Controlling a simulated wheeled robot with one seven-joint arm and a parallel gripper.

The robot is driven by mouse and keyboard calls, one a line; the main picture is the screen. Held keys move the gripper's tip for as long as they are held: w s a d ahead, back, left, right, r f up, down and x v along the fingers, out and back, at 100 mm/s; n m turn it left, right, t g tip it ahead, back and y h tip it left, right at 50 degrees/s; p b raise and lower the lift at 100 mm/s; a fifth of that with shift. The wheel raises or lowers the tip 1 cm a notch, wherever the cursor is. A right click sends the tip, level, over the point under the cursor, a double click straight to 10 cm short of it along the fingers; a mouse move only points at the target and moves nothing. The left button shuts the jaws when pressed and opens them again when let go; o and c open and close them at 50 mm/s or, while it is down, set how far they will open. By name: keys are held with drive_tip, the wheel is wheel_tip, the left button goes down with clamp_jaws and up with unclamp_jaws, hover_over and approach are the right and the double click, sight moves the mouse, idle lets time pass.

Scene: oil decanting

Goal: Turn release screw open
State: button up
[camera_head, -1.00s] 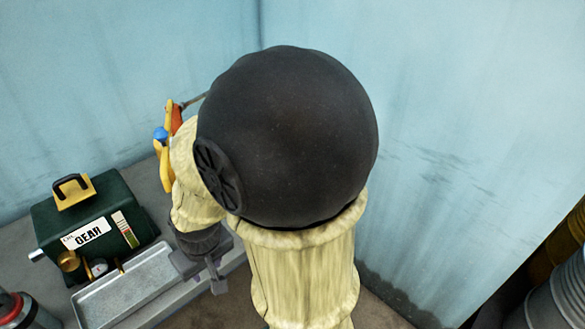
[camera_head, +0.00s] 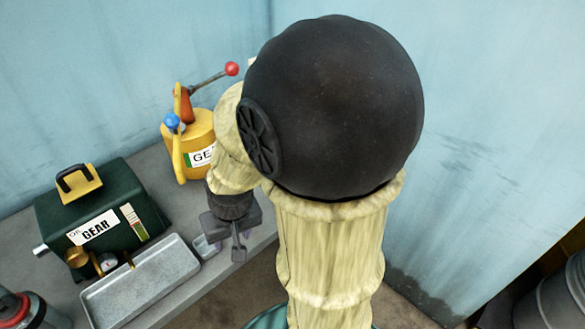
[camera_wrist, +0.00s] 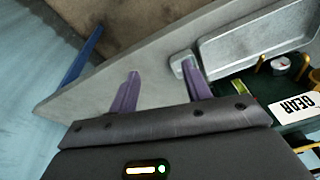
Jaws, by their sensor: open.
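A dark green box (camera_head: 55,212) labelled OIL GEAR stands on the bench at the left in the head view. Its front has a brass knob (camera_head: 77,257), a round gauge (camera_head: 106,264) and a small brass fitting (camera_head: 129,260). I cannot tell for sure which part is the release screw. In the wrist view the gauge (camera_wrist: 281,65) and brass fittings show at the right. My gripper (camera_head: 239,249) is open and empty, near the bench's front edge, right of the box and apart from it. Its purple fingers (camera_wrist: 163,82) point over the bench in the wrist view.
A grey metal tray (camera_head: 140,287) lies before the box, with a small grey cup-like piece (camera_head: 207,247) at its right. A dark cylinder (camera_head: 28,314) stands front left.

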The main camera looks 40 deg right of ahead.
drive_tip(key=w+d+f+m+t+y+b, duration=0.1)
drive_tip(key=d+f+m+y+b, duration=0.1)
drive_tip(key=d+f+m+b, duration=0.45)
drive_tip(key=w+d+f+m+t+b, duration=0.1)
drive_tip(key=d+m+t+b, duration=0.1)
drive_tip(key=d+m+b, duration=0.2)
drive_tip(key=w+d+f+m+t+b, duration=0.1)
drive_tip(key=d+m+t+b, duration=0.2)
drive_tip(key=d+m+b, duration=0.1)
drive_tip(key=w+d+f+m+t+b, duration=0.1)
drive_tip(key=d+m+t+b, duration=0.1)
drive_tip(key=d+m+b, duration=0.3)
drive_tip(key=shift+w+m+t+h+b, duration=0.2)
drive_tip(key=shift+m+b, duration=0.15)
drive_tip(key=shift+m, duration=0.35)
drive_tip(key=shift+w+m+t+h+b, duration=0.2)
drive_tip(key=shift+m+b, duration=0.15)
drive_tip(key=shift+m, duration=0.3)
drive_tip(key=s+d+r+m+t+h+b, duration=0.1)
drive_tip(key=d+m+h+b, duration=0.1)
drive_tip(key=d, duration=0.2)
drive_tip(key=s+d+r+m+t+h+b, duration=0.1)
drive_tip(key=d+r+m+t+h, duration=0.1)
drive_tip(key=d, duration=0.3)
drive_tip(key=shift+s+d+m+b, duration=0.25)
drive_tip(key=shift+m+b, duration=0.15)
drive_tip(key=shift+m, duration=0.4)
drive_tip(key=shift+f, duration=0.1)
